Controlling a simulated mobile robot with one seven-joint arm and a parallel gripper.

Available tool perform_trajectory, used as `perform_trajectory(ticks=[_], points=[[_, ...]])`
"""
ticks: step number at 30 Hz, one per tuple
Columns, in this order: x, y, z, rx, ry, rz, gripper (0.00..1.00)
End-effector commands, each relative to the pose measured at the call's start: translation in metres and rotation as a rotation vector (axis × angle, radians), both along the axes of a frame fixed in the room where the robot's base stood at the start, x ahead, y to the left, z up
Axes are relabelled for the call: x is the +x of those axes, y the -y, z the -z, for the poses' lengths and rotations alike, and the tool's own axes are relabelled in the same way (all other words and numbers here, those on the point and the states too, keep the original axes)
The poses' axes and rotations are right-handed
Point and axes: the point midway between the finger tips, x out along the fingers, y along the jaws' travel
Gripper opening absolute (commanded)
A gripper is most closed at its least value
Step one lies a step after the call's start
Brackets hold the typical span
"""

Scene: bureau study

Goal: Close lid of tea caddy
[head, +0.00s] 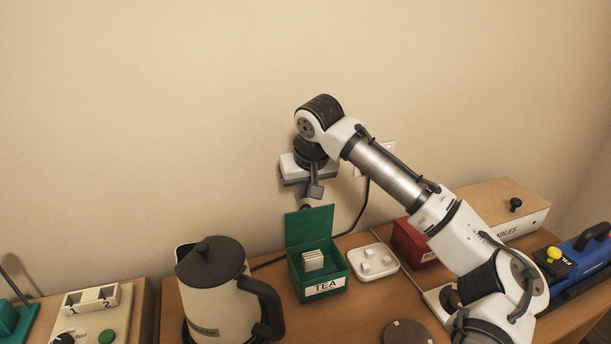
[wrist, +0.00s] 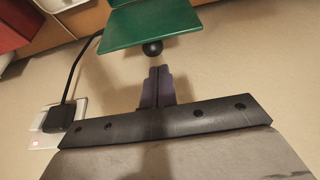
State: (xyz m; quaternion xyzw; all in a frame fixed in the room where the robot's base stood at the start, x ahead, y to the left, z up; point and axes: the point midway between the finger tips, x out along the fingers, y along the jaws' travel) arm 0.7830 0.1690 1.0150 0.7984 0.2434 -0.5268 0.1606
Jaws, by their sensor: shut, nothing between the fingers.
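The tea caddy (head: 322,284) is a green box labelled TEA on the desk, with pale tea bags (head: 313,260) inside. Its green lid (head: 309,227) stands open, roughly upright at the back. In the wrist view the lid (wrist: 150,27) is at the top, with a round black knob (wrist: 152,48) at its edge. My gripper (head: 303,192) is above the lid's top edge, near the wall. In the wrist view my gripper's dark fingers (wrist: 158,70) are together and empty, pointing toward the knob with a small gap.
A kettle (head: 211,285) stands left of the caddy. A white dish with cubes (head: 374,262) is close on its right, then a red box (head: 413,242) partly behind my arm. The wall is close behind. A plug and cable (wrist: 66,115) are at the wall socket.

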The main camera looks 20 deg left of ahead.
Motion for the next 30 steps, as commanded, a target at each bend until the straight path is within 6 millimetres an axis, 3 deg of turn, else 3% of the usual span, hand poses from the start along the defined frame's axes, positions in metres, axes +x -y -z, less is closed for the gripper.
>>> perform_trajectory(ticks=[9, 30], points=[[0.012, -0.008, 0.033, 0.001, 0.001, 0.000, 0.00], [0.022, -0.009, 0.034, 0.021, 0.024, -0.003, 0.00]])
